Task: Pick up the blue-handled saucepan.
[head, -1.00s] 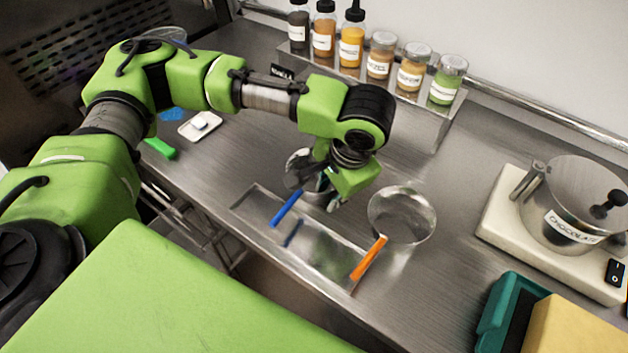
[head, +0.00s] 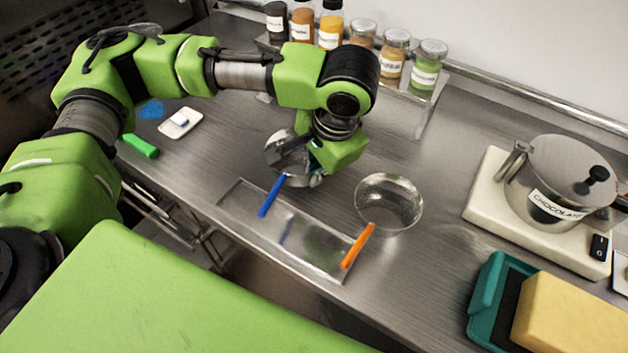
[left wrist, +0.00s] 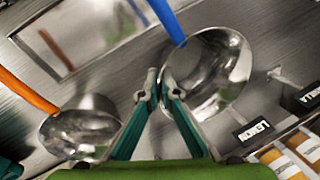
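The blue-handled saucepan (head: 280,152) is a shiny metal pan with a blue handle (head: 271,196). It hangs tilted a little above the counter, its handle over the near metal tray. My left gripper (head: 317,178) is at the pan's rim, partly hidden by its own wrist in the head view. In the left wrist view the teal-green fingers (left wrist: 160,88) are drawn close together on the near rim of the pan (left wrist: 215,75), away from the handle. The gripper looks shut on that rim. My right gripper is not in view.
An orange-handled saucepan (head: 388,204) stands close to the right. A shallow metal tray (head: 235,198) lies at the front edge. Behind are bottles and jars on a metal shelf (head: 425,112). A lidded chocolate pot (head: 555,185) is at right. A green object (head: 140,146) lies left.

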